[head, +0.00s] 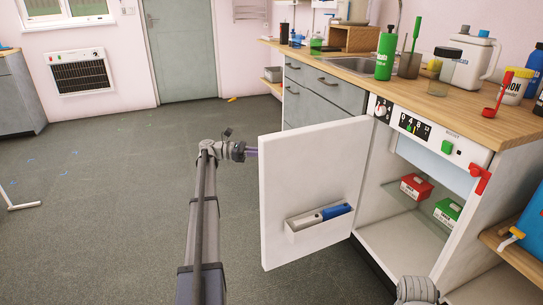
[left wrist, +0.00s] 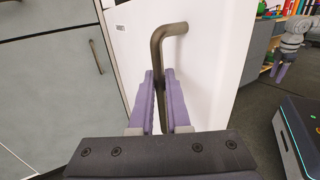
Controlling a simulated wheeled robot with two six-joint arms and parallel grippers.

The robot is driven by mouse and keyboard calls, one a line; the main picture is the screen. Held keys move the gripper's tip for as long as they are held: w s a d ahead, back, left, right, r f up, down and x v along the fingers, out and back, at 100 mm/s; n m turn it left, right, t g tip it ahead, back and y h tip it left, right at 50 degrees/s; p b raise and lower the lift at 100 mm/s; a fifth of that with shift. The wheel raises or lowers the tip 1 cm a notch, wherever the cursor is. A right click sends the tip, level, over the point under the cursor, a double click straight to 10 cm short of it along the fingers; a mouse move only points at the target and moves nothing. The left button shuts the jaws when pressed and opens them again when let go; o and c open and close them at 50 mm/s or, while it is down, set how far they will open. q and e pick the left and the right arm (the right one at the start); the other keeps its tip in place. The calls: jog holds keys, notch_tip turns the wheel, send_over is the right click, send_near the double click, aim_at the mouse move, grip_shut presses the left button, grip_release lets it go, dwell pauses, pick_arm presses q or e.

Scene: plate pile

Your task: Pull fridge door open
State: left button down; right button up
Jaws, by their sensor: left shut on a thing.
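The white fridge door (head: 310,175) stands wide open, swung out to the left, and its inner face shows in the head view. Its outer face (left wrist: 200,65) fills the middle of the left wrist view. A dark bar handle (left wrist: 170,32) is on that face. My left gripper (left wrist: 161,90) is shut on the handle, one purple finger on each side. In the head view my left gripper (head: 252,151) is at the door's outer side, its fingertips partly hidden by the door. My right gripper (left wrist: 278,72) is small at the right of the left wrist view, its jaws unclear.
Inside the fridge (head: 392,232) are a red box (head: 416,187) and a green box (head: 447,212) on a shelf. A door pocket (head: 320,217) holds a blue and white item. Bottles and pots crowd the wooden counter (head: 440,92) above. The floor (head: 100,190) to the left is mostly clear.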

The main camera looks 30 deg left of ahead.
pick_arm(q)
jog(key=shift+w+a, duration=0.35)
jog(key=c, duration=1.2)
grip_release()
jog(key=shift+o, duration=0.2)
jog(key=shift+a, duration=0.1)
jog(key=v, duration=0.7)
jog(key=shift+a, duration=0.25)
jog(key=shift+s, duration=0.15)
